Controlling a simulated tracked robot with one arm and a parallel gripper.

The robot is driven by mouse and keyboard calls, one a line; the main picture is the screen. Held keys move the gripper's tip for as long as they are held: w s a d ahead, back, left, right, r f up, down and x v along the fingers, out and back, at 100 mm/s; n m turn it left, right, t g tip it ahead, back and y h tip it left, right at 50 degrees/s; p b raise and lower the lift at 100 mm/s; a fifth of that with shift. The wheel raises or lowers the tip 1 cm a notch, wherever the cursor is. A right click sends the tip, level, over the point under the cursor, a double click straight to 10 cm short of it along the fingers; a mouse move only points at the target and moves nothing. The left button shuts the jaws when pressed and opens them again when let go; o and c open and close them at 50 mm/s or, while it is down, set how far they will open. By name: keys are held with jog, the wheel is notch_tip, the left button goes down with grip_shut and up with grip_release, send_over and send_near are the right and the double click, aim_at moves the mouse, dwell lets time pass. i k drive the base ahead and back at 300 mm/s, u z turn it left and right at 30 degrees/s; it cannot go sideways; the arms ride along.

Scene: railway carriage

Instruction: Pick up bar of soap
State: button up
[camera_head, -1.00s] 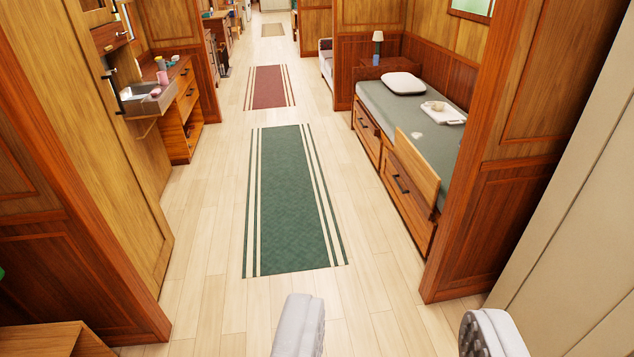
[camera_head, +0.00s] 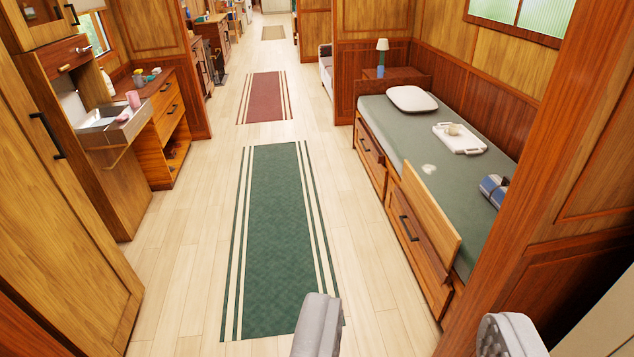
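I cannot make out a bar of soap for certain. A small pale object (camera_head: 429,169) lies on the green bed (camera_head: 400,135) at the right; it is too small to identify. Several small items stand around the sink (camera_head: 98,118) at the left, among them a pink cup (camera_head: 133,98). My gripper (camera_head: 413,328) is at the bottom of the view, with its two grey fingers wide apart and nothing between them. It is far from both the bed and the sink.
A green striped rug (camera_head: 275,235) and a red rug (camera_head: 264,97) lie along the clear central aisle. A raised wooden board (camera_head: 430,212) edges the bed. A wooden partition (camera_head: 545,190) stands close at right, a cabinet (camera_head: 60,170) at left. A white tray (camera_head: 459,139) lies on the bed.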

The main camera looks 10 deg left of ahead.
aim_at(124, 116)
jog(key=u, duration=0.05)
jog(key=i, duration=2.6)
jog(key=u, duration=0.3)
jog(key=i, duration=1.3)
jog(key=u, duration=0.6)
jog(key=i, duration=1.25)
jog(key=u, duration=1.35)
jog(key=i, duration=1)
jog(key=u, duration=0.9)
jog(key=i, duration=0.65)
jog(key=u, duration=0.25)
